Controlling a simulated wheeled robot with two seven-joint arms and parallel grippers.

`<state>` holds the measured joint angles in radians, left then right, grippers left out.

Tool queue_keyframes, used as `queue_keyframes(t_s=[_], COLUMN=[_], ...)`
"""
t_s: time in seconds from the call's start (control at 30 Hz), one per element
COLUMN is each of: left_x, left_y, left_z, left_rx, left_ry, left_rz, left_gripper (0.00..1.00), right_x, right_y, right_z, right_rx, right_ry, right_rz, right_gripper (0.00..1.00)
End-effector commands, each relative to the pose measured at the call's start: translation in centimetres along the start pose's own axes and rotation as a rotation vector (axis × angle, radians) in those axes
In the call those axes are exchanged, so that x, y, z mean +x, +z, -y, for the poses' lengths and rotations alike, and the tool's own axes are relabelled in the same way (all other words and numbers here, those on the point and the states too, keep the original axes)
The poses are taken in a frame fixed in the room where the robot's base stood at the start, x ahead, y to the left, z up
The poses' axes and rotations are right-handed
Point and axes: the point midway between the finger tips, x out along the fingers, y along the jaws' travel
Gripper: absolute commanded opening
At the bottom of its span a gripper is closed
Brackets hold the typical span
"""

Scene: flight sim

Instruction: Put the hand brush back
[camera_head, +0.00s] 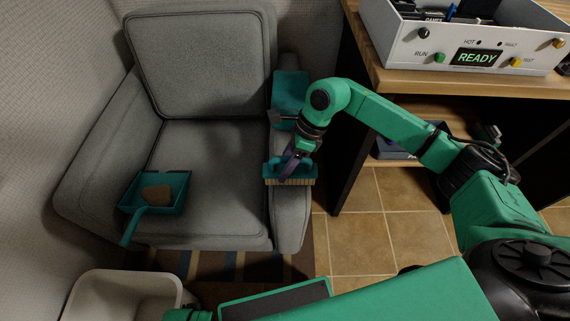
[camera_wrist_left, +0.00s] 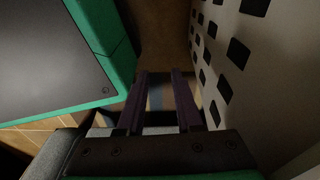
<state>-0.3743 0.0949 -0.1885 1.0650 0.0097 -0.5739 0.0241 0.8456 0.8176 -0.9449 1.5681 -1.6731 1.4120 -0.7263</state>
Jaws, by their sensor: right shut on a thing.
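The hand brush (camera_head: 289,173), teal with pale bristles pointing down, is at the right armrest of the grey armchair in the head view. My right gripper (camera_head: 287,166) is shut on it from above, with a purple finger showing against it. Whether the bristles touch the armrest I cannot tell. A teal dustpan (camera_head: 180,195) with a brown lump in it lies on the seat, its handle toward the front. A teal flat piece (camera_head: 290,88) is on the armrest behind the gripper. My left gripper (camera_wrist_left: 160,88) shows in the left wrist view with its purple fingers apart and nothing between them.
The armchair (camera_head: 210,145) fills the left-centre. A white bin (camera_head: 110,295) stands at the lower left; a white wall with dark square holes (camera_wrist_left: 240,50) is close to my left gripper. A wooden desk (camera_head: 420,80) with a READY panel box (camera_head: 470,45) is at right. Tiled floor lies between.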

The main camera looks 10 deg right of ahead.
Motion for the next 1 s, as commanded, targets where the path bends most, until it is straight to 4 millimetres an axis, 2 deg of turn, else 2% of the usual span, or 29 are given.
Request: queue_keyframes(t_s=[0.27,0.3,0.37,0.4,0.77,0.87,1.0], left_x=[0.2,0.1,-0.1,-0.1,-0.3,0.0,0.0], left_y=[0.0,-0.1,-0.2,-0.3,-0.1,0.7,0.9], left_z=[0.1,0.1,0.1,0.1,0.0,0.0,0.1], left_rx=[-0.001,-0.002,-0.002,-0.002,0.0,0.001,0.002], left_ry=[-0.001,-0.001,-0.001,-0.001,0.0,-0.001,-0.001], left_rz=[0.004,0.003,0.002,0.0,-0.003,0.01,0.008], left_gripper=[0.35,0.35,0.35,0.35,0.35,0.35,0.35], right_x=[0.1,0.1,0.1,0.1,-0.4,-2.2,-6.2], right_y=[0.0,0.0,0.0,0.0,0.1,0.1,0.1], right_z=[0.0,0.0,0.0,0.0,0.0,0.1,0.1], right_rx=[-0.001,-0.001,-0.001,-0.001,-0.001,-0.001,0.0], right_ry=[-0.001,-0.001,-0.001,0.0,-0.001,-0.003,-0.006], right_rz=[0.001,0.001,0.001,0.0,0.001,0.001,0.0], right_gripper=[0.04,0.59,0.82,0.86,0.86,0.86,0.86])
